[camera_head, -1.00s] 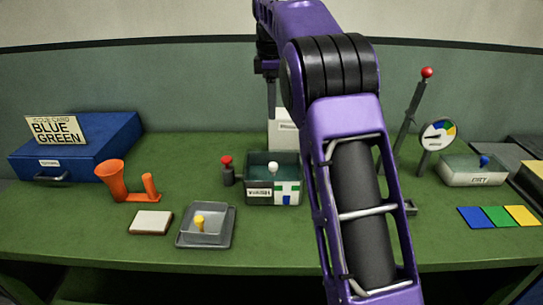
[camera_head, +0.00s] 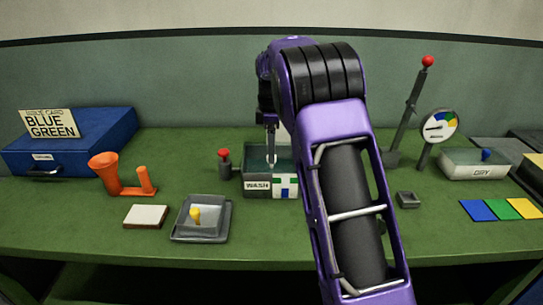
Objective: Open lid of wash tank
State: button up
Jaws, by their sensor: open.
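The wash tank (camera_head: 257,185) stands at the middle of the green bench, with a "WASH" label and a white panel with coloured squares on its front. The lid's pale knob is mostly hidden by my gripper. My gripper (camera_head: 271,153) points down over the lid at the knob, with its jaws open. I cannot tell whether the fingers touch the knob.
A red-knobbed lever (camera_head: 225,162) stands just left of the tank. An orange holder (camera_head: 120,180), a grey tray with a yellow knob (camera_head: 196,216) and a white pad (camera_head: 146,216) lie left. A tall red-tipped lever (camera_head: 412,105), a gauge (camera_head: 440,126) and a dry tray (camera_head: 477,170) stand right.

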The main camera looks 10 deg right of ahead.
jog(key=shift+f, duration=0.75)
grip_shut()
dwell(0.9)
